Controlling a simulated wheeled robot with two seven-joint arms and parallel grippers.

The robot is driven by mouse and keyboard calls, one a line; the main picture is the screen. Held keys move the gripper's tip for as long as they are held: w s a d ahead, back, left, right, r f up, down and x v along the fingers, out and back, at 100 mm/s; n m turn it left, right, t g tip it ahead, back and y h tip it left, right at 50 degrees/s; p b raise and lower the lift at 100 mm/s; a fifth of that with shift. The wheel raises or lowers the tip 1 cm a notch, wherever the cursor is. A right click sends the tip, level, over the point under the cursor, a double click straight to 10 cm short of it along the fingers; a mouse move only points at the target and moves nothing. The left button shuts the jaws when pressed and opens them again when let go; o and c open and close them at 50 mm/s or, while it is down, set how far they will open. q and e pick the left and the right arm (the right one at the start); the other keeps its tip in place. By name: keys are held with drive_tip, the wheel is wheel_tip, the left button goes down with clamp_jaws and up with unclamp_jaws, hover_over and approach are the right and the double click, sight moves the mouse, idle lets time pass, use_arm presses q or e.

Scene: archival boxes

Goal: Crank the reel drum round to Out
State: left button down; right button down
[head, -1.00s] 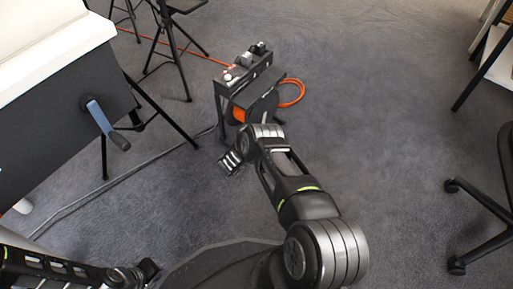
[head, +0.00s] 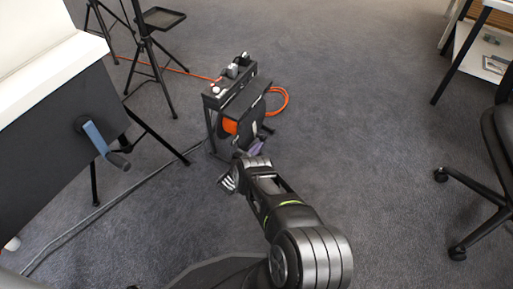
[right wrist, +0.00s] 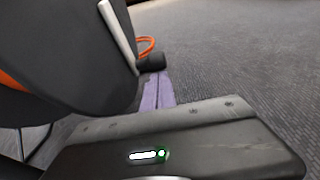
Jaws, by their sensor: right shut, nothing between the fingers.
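The cable reel (head: 236,105) stands on the carpet on a dark frame, its drum (head: 230,126) wound with orange cable. In the right wrist view the drum's black side disc (right wrist: 70,60) fills the upper left. A pale crank arm (right wrist: 118,35) lies across it, with a black grip (right wrist: 152,62) at its lower end. My right gripper (head: 258,147) is shut and empty beside the reel's near lower side. Its purple fingers (right wrist: 157,92) point towards the grip; I cannot tell whether they touch it. No Out mark is readable. My left gripper is out of view.
A dark case with a blue crank handle (head: 97,138) stands at the left. Black tripod stands (head: 150,60) are behind it. A grey cable (head: 100,210) runs over the floor. An office chair (head: 490,150) is at the right. The carpet between is clear.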

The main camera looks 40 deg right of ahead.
drive_tip(key=shift+s+a+r+p, duration=0.15)
drive_tip(key=shift+a+p, duration=0.2)
drive_tip(key=shift+a, duration=0.05)
drive_tip(key=p+v, duration=0.3)
drive_tip(key=v, duration=0.3)
drive_tip(key=shift+a, duration=0.1)
drive_tip(key=shift+s+a+p, duration=0.15)
drive_tip(key=shift+a+p, duration=0.15)
drive_tip(key=shift+a, duration=0.05)
